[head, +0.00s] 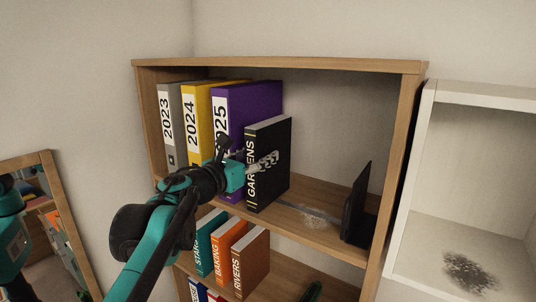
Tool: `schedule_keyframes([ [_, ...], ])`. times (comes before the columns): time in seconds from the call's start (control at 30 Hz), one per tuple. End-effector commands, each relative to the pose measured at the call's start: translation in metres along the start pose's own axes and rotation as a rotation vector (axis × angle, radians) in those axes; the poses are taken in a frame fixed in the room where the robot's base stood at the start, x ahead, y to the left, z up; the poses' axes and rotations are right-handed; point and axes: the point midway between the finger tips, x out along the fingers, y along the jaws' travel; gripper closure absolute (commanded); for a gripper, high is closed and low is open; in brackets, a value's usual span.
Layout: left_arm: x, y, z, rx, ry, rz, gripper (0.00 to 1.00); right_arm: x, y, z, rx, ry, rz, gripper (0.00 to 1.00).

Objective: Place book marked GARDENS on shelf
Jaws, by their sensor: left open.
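The black book marked GARDENS (279,178) stands upright on the upper board of the wooden shelf (277,64), just right of the purple 2025 binder (260,95). Its lettered spine faces me. My left gripper (246,156) is open at the book. One pale finger shows in front of the book's right cover, and a dark finger part shows left of its spine. I cannot tell whether either finger touches the book. The gripper and wrist hide the lower part of the 2025 binder. My right gripper is not in view.
Yellow 2024 (199,98) and grey 2023 (170,105) binders stand further left. A black bookend (356,212) stands at the right, with free board between it and the book. STARS, BAKING and RIVERS (251,262) books stand below. A white shelf (480,95) stands right, a mirror (65,200) left.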

Motion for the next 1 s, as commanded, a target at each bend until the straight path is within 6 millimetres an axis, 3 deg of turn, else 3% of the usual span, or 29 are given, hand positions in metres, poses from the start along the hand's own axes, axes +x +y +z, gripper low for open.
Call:
schedule_keyframes([
  [0.1,-0.029,0.001,-0.002,0.000,0.000,0.003,0.49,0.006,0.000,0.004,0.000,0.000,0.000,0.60],
  [0.3,-0.061,0.001,-0.001,0.000,0.000,0.002,0.49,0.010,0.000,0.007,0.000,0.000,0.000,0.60],
  [0.77,-0.075,0.003,0.001,-0.040,-0.014,0.022,0.49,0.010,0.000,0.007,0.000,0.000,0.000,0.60],
  [0.87,-0.084,0.018,0.002,-0.209,-0.071,0.108,0.49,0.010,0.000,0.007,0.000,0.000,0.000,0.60],
  [1.0,-0.124,0.061,-0.020,-0.719,-0.239,0.337,0.49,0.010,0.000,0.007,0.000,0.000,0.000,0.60],
])
